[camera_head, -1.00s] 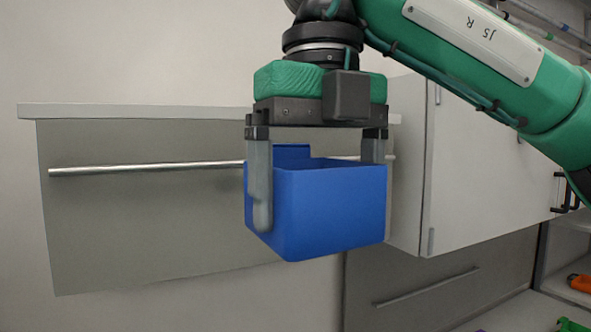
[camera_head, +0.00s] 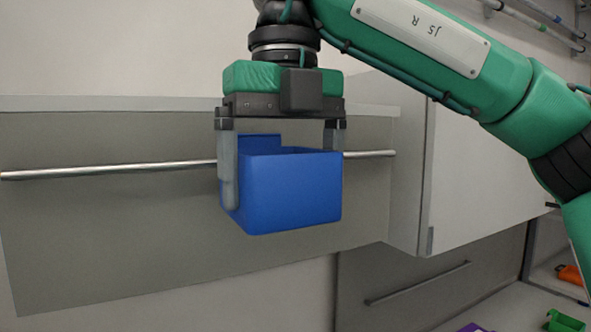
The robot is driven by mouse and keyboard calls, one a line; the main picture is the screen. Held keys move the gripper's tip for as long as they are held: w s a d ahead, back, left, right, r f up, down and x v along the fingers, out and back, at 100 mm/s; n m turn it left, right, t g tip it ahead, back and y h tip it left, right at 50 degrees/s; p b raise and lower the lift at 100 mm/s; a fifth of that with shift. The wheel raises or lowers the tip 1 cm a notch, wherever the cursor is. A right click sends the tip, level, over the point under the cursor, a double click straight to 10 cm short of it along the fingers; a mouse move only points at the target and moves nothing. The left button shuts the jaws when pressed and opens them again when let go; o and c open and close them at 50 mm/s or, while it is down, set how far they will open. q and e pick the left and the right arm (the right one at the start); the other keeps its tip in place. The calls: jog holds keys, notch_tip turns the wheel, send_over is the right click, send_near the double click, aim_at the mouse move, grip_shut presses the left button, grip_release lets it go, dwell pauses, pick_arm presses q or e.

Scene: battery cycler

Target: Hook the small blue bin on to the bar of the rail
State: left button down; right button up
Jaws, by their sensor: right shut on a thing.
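The small blue bin (camera_head: 292,192) is upright in the middle of the head view, with its raised back edge toward the wall panel. My right gripper (camera_head: 282,170) points down and is shut on the bin, one finger on its left side and the other at its right side. The rail's metal bar (camera_head: 110,170) runs across the panel and passes behind the bin. It shows again to the right of the bin. Whether the bin's back touches the bar is hidden. My left gripper is not in view.
A grey panel (camera_head: 90,240) with a pale top ledge (camera_head: 100,103) stands behind the bar. A white cabinet (camera_head: 475,180) stands at the right. Below are a drawer handle (camera_head: 418,283), an orange item (camera_head: 570,273) and a green bin (camera_head: 565,321). The space left of the bin is clear.

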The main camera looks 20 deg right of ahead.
jog(key=shift+w+a+r+p, duration=0.1)
jog(key=shift+w+r+p, duration=0.15)
jog(key=shift+w, duration=0.3)
jog(key=shift+w+a+p, duration=0.2)
jog(key=shift+w+p, duration=0.35)
jog(key=shift+w, duration=0.4)
pick_arm(q)
jog(key=shift+b, duration=1.05)
pick_arm(e)
jog(key=shift+f, duration=1.35)
jog(key=o, duration=0.7)
jog(key=shift+o, duration=0.2)
jog(key=shift+r, duration=0.1)
